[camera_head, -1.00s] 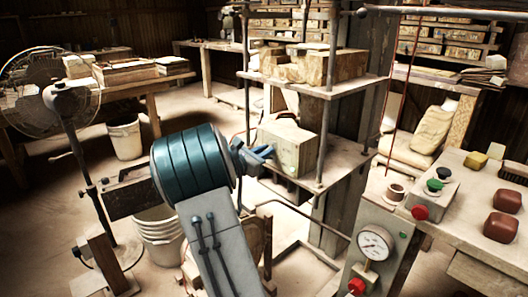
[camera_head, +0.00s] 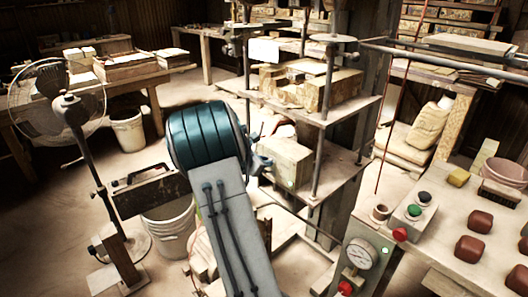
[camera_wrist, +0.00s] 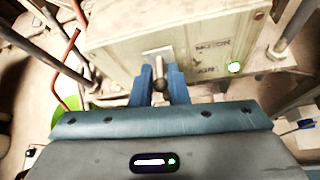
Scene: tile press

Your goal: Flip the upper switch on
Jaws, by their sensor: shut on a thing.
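A pale plate lies just behind the knob. I cannot tell whether this lever is the upper or lower one; no second lever shows. A dark round spot (camera_wrist: 258,15) higher up looks unlit.
Metal rods (camera_wrist: 293,28) stand close to the box. A control panel (camera_head: 362,255) with a gauge and a table (camera_head: 440,245) with buttons and brown blocks are at right. A fan (camera_head: 70,110) and buckets (camera_head: 168,230) are at left.

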